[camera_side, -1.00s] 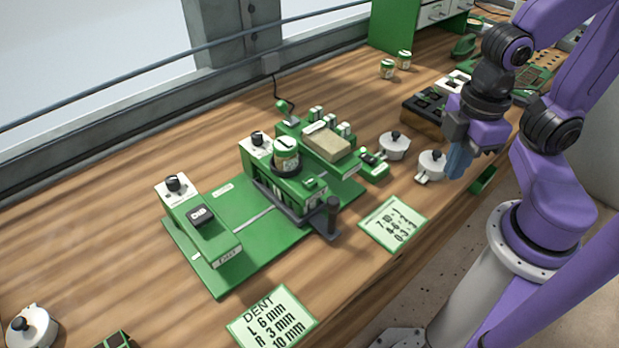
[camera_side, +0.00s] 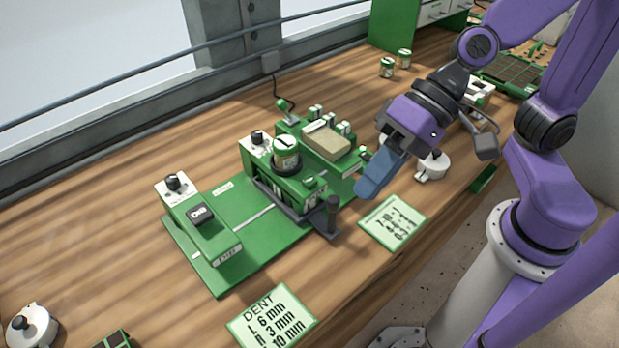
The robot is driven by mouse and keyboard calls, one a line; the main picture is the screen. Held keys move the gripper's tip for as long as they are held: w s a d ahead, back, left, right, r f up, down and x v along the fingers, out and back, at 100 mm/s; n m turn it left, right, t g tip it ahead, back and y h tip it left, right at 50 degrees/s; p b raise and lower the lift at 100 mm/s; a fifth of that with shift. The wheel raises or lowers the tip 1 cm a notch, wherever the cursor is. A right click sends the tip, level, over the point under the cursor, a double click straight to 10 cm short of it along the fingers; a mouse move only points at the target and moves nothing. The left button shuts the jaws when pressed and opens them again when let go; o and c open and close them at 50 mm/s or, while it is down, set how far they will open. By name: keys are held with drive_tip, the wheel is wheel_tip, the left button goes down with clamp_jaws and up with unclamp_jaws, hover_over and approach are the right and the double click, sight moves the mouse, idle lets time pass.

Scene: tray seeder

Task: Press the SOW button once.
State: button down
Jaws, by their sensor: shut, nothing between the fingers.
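The green seeder (camera_side: 262,222) stands on the wooden bench, with several modules on its base plate. A black button that appears to read DIB (camera_side: 202,215) is on its left module. The middle module (camera_side: 300,190) carries a round jar (camera_side: 286,152) and a small button-like part near its front (camera_side: 312,181). I cannot read the word SOW anywhere, so I cannot tell which part is that button. My gripper (camera_side: 372,188) is shut and empty, its blue fingers pointing down and left in the air, right of the middle module. It hides part of the seeder's right end.
A dark upright handle (camera_side: 332,214) stands at the seeder's front. Two printed cards (camera_side: 395,222) (camera_side: 272,320) lie in front. A white lidded pot (camera_side: 433,166) is right of my gripper. Small jars (camera_side: 387,68) stand at the back. The bench left of the seeder is mostly clear.

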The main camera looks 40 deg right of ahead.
drive_tip(key=w+a+r+m+t+y, duration=0.1)
drive_tip(key=w+a+r+m+t, duration=0.15)
drive_tip(key=w+m, duration=0.2)
drive_tip(key=m+t+h, duration=0.5)
drive_tip(key=m+h, duration=0.2)
drive_tip(key=m, duration=1.3)
hover_over(313, 183)
wheel_tip(313, 183, down, 3)
drive_tip(key=shift+f, duration=0.2)
drive_tip(key=shift+f, duration=4.4)
drive_tip(key=shift+f, duration=0.2)
drive_tip(key=shift+f, duration=0.25)
